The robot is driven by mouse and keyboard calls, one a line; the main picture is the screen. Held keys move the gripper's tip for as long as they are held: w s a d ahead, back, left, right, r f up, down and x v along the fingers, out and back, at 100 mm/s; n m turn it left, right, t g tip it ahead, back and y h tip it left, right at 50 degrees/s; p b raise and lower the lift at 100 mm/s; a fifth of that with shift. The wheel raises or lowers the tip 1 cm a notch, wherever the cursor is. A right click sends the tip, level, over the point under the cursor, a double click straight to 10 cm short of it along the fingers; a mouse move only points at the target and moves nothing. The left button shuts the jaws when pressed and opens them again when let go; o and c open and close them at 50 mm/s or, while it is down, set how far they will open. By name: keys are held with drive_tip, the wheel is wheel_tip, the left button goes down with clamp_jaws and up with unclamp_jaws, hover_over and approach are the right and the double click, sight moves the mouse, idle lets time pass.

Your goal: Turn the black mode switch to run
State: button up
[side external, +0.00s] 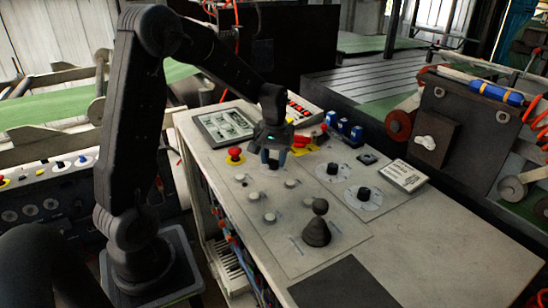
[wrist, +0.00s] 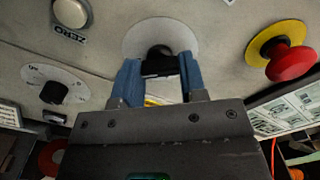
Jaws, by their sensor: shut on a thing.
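The black mode switch (wrist: 160,57) is a dark knob on a pale round plate (wrist: 138,36) in the wrist view. My gripper (wrist: 158,67) has its blue fingers on either side of the knob, shut on it. In the side view my gripper (side external: 273,160) points down onto the console top and hides the switch. The fingers and gripper body cover much of the plate, so the switch's pointer and its run mark cannot be read.
A red mushroom button (side external: 235,152) on yellow stands close to my gripper. Black dial knobs (side external: 333,169) (side external: 363,193), several grey buttons (side external: 269,217) and a black joystick (side external: 317,232) rise from the console. A framed panel (side external: 223,124) lies behind. The console's right part is bare.

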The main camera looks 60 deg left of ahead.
sight(274, 160)
drive_tip(key=o, duration=0.9)
wheel_tip(274, 160, up, 14)
drive_tip(key=shift+f, duration=0.1)
idle(0.3)
drive_tip(key=s+d+m+t, duration=0.2)
drive_tip(key=s+d+m, duration=0.1)
drive_tip(key=s+d, duration=0.2)
drive_tip(key=s+d+m+t, duration=0.1)
drive_tip(key=s+d+m, duration=0.2)
drive_tip(key=s+d, duration=0.3)
drive_tip(key=s+d+m+t, duration=0.2)
drive_tip(key=s+d, duration=0.4)
drive_tip(key=d, duration=0.1)
drive_tip(key=shift+f+m+t, duration=0.2)
drive_tip(key=shift+m+t, duration=0.1)
drive_tip(key=shift+m, duration=0.1)
